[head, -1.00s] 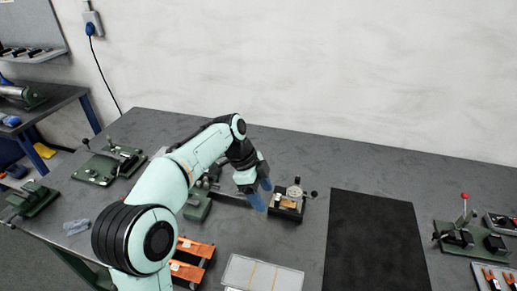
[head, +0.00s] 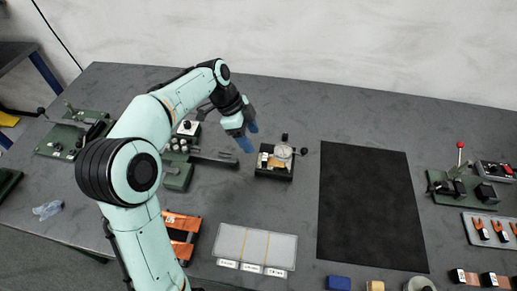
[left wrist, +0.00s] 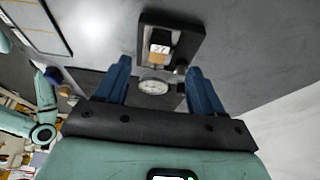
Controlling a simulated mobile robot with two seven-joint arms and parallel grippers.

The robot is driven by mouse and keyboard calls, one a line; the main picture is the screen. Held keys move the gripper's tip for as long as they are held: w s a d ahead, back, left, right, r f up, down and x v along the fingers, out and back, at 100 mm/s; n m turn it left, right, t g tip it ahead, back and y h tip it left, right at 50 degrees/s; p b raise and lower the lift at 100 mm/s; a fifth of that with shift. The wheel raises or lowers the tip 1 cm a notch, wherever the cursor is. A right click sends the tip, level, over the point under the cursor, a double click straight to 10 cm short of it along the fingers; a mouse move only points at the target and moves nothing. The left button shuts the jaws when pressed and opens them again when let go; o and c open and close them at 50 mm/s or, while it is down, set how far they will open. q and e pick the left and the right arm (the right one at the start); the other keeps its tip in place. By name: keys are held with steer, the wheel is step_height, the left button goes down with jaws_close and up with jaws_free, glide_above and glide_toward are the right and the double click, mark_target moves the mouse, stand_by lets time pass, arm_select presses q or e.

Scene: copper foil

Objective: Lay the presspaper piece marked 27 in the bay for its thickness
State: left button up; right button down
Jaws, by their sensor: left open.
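A small tan piece (head: 278,163) lies at the black dial gauge (head: 272,176) in the middle of the table. I cannot read a 27 on it in the head view. In the left wrist view the tan piece (left wrist: 158,60) shows beside a white tag with a reddish mark, too small to read, and the round dial (left wrist: 153,87) is between my fingers. My left gripper (head: 247,138) is open and empty, its blue fingers just behind and left of the gauge. A pale tray (head: 228,239) with three bays and front labels lies nearer; the labels are unreadable. My right gripper is not in view.
A black mat (head: 370,205) lies right of the gauge. A green fixture (head: 180,170) stands left of it, and an orange rack (head: 182,224) is left of the tray. A lever tool (head: 460,185) is at the right. Bare table lies between gauge and tray.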

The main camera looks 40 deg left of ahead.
mark_target(263, 156)
arm_select(q)
steer(key=x, duration=0.8)
steer(key=shift+w+f+b, duration=0.1)
steer(key=shift+f+b, duration=0.25)
steer(key=shift+f, duration=0.05)
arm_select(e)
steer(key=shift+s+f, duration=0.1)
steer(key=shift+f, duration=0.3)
arm_select(q)
steer(key=c, duration=1.1)
steer(key=o, duration=0.3)
steer(key=c, duration=0.3)
steer(key=shift+r, duration=0.1)
steer(key=shift+s+a, duration=0.45)
steer(key=shift+a, duration=0.3)
steer(key=shift+s+a, duration=0.4)
steer(key=shift+a, duration=0.4)
steer(key=shift+s+a, duration=0.45)
steer(key=shift+a, duration=0.3)
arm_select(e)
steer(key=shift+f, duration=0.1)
arm_select(q)
steer(key=shift+r, duration=0.15)
